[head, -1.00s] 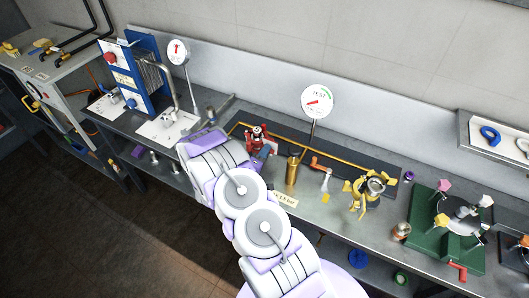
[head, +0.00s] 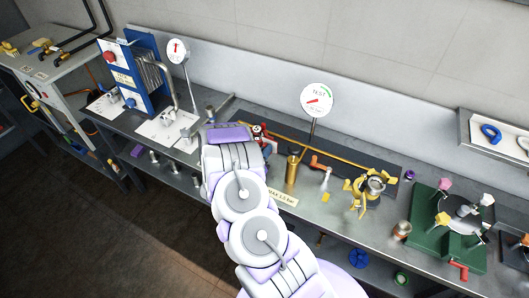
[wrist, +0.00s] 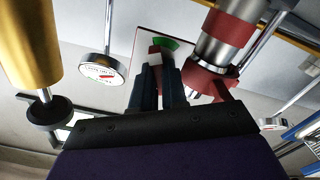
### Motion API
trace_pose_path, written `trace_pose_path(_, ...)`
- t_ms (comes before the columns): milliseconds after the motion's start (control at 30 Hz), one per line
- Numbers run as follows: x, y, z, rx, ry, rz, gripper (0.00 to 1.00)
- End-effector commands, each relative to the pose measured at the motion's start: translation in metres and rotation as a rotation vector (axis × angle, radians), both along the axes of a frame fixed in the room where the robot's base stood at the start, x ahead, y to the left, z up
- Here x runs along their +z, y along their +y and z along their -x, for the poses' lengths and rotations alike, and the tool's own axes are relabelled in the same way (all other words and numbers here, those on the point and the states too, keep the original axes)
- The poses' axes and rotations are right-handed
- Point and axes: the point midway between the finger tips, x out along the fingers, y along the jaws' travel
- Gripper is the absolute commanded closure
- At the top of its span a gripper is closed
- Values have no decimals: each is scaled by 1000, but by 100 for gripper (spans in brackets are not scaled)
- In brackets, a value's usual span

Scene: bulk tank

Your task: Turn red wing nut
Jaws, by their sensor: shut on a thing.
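In the wrist view my gripper (wrist: 162,82) has its two dark blue fingers close together. A small red piece (wrist: 159,47) shows at the fingertips; I take it for the red wing nut, and the gripper is shut on it. The fingers and a pale patch hide much of its shape. Right beside it is a red body with a steel cylinder (wrist: 218,47). In the head view the red fitting (head: 259,132) stands on the bench, partly hidden by my wrist (head: 229,134). The fingertips do not show there.
A brass cylinder (head: 292,171) stands right of my wrist; it is close at the left in the wrist view (wrist: 30,45). The TEST gauge (head: 317,99) stands behind. A yellow fitting (head: 369,188) and green fixture (head: 446,236) are farther right. A blue-framed stand (head: 143,70) is left.

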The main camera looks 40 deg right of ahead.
Motion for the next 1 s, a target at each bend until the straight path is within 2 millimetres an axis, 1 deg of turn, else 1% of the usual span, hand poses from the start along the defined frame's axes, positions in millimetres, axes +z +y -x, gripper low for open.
trace_pose_path(33,-4,1,1,0,-36,-23,100)
trace_pose_path(200,-4,1,1,1,-172,-79,100)
trace_pose_path(500,-5,1,2,2,-346,-155,100)
trace_pose_path(733,-4,1,2,2,-417,-183,100)
trace_pose_path(1000,-3,1,2,2,-439,-190,100)
